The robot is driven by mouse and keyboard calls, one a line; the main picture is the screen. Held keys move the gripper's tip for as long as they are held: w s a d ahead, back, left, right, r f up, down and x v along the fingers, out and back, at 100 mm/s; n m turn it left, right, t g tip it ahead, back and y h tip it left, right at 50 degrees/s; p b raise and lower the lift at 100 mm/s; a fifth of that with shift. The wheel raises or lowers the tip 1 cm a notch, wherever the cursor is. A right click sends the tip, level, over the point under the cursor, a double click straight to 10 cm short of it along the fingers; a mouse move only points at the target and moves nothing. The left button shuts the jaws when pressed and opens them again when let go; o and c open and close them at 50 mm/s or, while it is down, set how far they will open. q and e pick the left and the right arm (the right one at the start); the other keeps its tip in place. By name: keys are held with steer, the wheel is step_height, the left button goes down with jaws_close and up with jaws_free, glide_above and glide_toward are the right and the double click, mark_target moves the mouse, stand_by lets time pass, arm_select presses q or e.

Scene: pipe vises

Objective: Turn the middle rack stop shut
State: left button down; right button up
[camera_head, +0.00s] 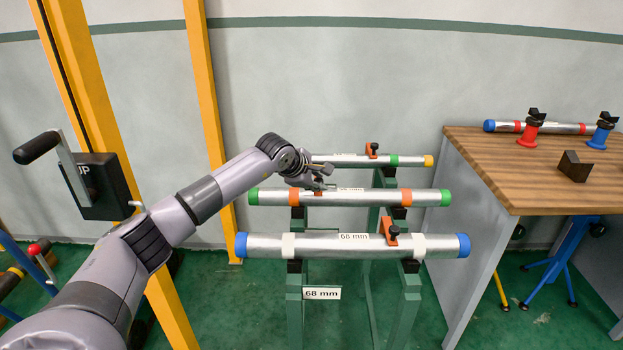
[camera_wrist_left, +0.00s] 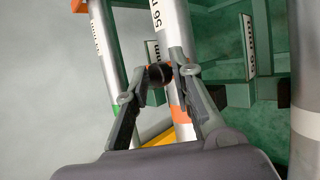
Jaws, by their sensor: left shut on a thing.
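The middle pipe (camera_head: 349,198) has green end caps and orange bands and lies on the green rack. In the wrist view it is the silver pipe (camera_wrist_left: 173,30) running under my gripper. My left gripper (camera_head: 324,184) is over the left half of this pipe. In the wrist view my left gripper (camera_wrist_left: 159,84) is shut on the black knob (camera_wrist_left: 157,74) of the middle rack stop, one finger on each side. The stop's orange body is mostly hidden by the fingers and knob, so its angle cannot be told. My right gripper is not in view.
The front pipe (camera_head: 330,246) has blue caps and an orange stop (camera_head: 391,233) with a black knob. The back pipe (camera_head: 350,160) has a similar stop (camera_head: 372,150). A wooden table (camera_head: 500,155) stands right. A crank (camera_head: 60,155) on a yellow post is left.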

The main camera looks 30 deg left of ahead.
arm_select(q)
steer(key=f, duration=0.2)
steer(key=shift+s+d+f+g, duration=0.2)
steer(key=shift+s+f+g, duration=0.1)
steer(key=shift+s, duration=0.1)
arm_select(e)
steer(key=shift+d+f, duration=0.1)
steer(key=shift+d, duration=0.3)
arm_select(q)
steer(key=c, duration=1.9)
jaws_free()
steer(key=shift+s+r, duration=0.1)
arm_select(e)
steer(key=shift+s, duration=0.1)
arm_select(q)
steer(key=shift+s+r, duration=0.15)
steer(key=shift+r, duration=0.2)
steer(key=v, duration=1.2)
steer(key=shift+w+a+r, duration=0.1)
steer(key=shift+w+r, duration=0.15)
steer(key=shift+r, duration=0.25)
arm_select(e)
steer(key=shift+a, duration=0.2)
